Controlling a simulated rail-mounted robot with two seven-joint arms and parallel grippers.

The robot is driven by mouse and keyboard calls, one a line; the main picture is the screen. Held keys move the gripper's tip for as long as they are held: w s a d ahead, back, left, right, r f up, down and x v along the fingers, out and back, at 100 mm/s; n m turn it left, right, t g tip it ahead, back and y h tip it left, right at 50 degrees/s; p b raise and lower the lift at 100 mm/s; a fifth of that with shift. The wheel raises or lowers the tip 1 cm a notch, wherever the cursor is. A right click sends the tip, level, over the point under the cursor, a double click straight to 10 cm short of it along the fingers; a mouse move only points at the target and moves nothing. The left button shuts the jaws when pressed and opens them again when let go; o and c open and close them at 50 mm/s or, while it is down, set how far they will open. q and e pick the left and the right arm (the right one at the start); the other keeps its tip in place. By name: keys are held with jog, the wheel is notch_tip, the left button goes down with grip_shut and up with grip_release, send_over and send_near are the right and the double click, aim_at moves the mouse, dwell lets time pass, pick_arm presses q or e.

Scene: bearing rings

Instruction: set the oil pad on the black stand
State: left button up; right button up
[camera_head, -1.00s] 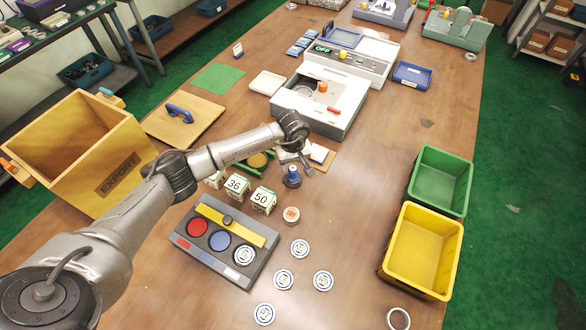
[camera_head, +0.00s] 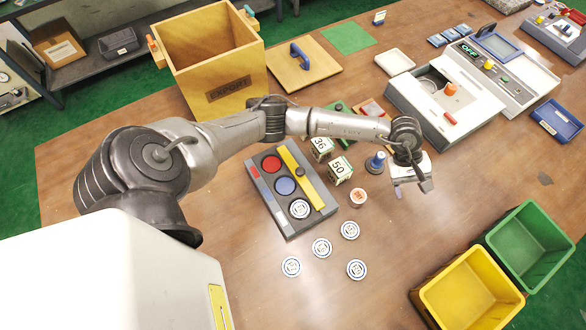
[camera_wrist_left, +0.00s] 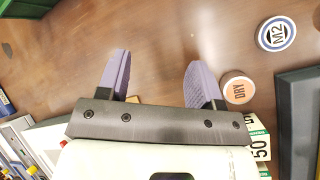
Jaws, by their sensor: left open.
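I cannot make out anything marked as an oil pad or a black stand. A small round pad labelled DRY (camera_head: 358,198) lies on the table; it also shows in the left wrist view (camera_wrist_left: 238,90). A dark tray (camera_head: 292,226) with red, blue and ringed discs and a yellow bar stands to its left. My left gripper (camera_head: 411,188) is open and empty, right of the DRY pad and the blue-topped stamp (camera_head: 375,162). In the left wrist view its fingers (camera_wrist_left: 158,62) are apart over bare table. A green frame (camera_head: 338,112) is partly hidden behind my left arm.
Number boxes (camera_head: 340,171) stand beside the tray. Several labelled discs (camera_head: 321,248) lie in front. A yellow bin (camera_head: 474,292) and a green bin (camera_head: 530,240) stand at the right. The EXPORT crate (camera_head: 212,60) is behind my left arm. A grey machine (camera_head: 440,100) stands farther back.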

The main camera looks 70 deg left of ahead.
pick_arm(q)
jog(key=s+d+r+n+t+h, duration=0.3)
jog(key=d+r+n+h, duration=0.15)
jog(key=d+h, duration=0.4)
pick_arm(e)
jog(key=shift+s+d, duration=0.1)
jog(key=shift+d, duration=0.05)
pick_arm(q)
notch_tip(320, 180, up, 6)
jog(key=s+d+n+t+y, duration=0.1)
jog(key=s+n+t, duration=0.1)
jog(key=n+t, duration=1.2)
jog(key=s+a+f+n+g+y, duration=0.3)
jog(key=s+a+f+n+y, duration=0.4)
jog(key=n, duration=0.8)
jog(key=s+a+f+n+g+y, duration=0.4)
jog(key=n+y, duration=0.5)
jog(key=n, duration=0.7)
jog(key=s+f+n+g, duration=0.2)
jog(key=s, duration=0.3)
jog(key=s+f+n+g+h, duration=0.1)
jog(key=s+f+n+g, duration=0.1)
jog(key=s, duration=0.4)
jog(key=s+f+n+g, duration=0.2)
jog(key=s+n+g, duration=0.1)
jog(key=s, duration=0.3)
jog(key=shift+g+h, duration=0.35)
jog(key=shift+g, duration=0.25)
